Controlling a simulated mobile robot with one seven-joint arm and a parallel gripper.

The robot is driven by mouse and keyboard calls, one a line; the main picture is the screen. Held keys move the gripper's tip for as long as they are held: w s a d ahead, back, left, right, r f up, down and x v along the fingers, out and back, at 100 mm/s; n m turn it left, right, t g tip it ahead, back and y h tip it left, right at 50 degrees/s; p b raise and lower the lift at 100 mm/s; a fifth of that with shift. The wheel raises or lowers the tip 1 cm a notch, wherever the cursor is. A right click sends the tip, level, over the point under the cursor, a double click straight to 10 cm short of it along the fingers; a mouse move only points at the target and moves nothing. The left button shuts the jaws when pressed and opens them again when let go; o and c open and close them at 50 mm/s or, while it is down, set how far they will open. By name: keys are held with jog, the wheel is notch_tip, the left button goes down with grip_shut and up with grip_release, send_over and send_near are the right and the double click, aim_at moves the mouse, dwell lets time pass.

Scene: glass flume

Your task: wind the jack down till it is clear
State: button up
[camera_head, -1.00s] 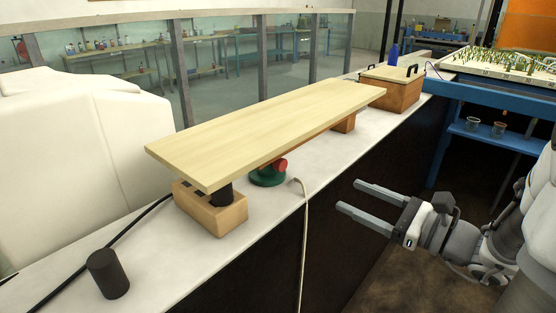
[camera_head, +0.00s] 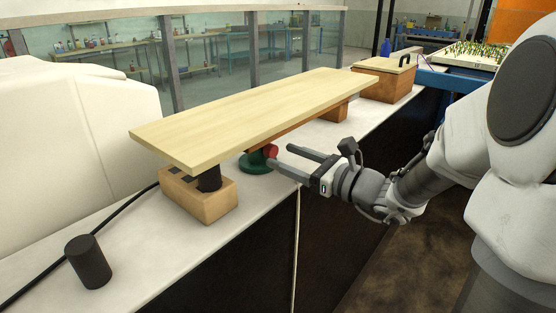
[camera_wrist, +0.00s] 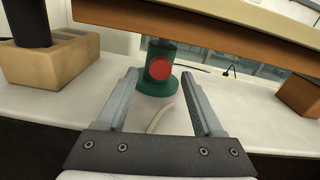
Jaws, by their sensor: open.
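The jack has a green round base (camera_head: 254,163) and a red knob (camera_head: 271,151) facing me. It stands on the white bench under a long pale board (camera_head: 250,115). The wrist view shows the red knob (camera_wrist: 160,69) and green body (camera_wrist: 157,86) centred between my fingers. A brown beam (camera_wrist: 210,33) under the board hides the jack's top, so I cannot tell whether it touches. My gripper (camera_head: 281,157) is open and empty, pointing at the knob from the bench's front side. Its fingertips appear short of the knob or just beside it.
A wooden block (camera_head: 203,200) with slots and a dark cylinder stands under the board's near end. Another dark cylinder (camera_head: 88,262) stands front left. A brown block (camera_head: 335,110) and a lidded box (camera_head: 385,80) are farther back. A pale cord (camera_wrist: 160,118) lies before the jack.

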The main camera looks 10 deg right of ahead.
aim_at(274, 152)
jog(key=shift+b+x, duration=0.3)
jog(key=shift+x, duration=1.25)
jog(key=shift+c, duration=0.3)
grip_shut()
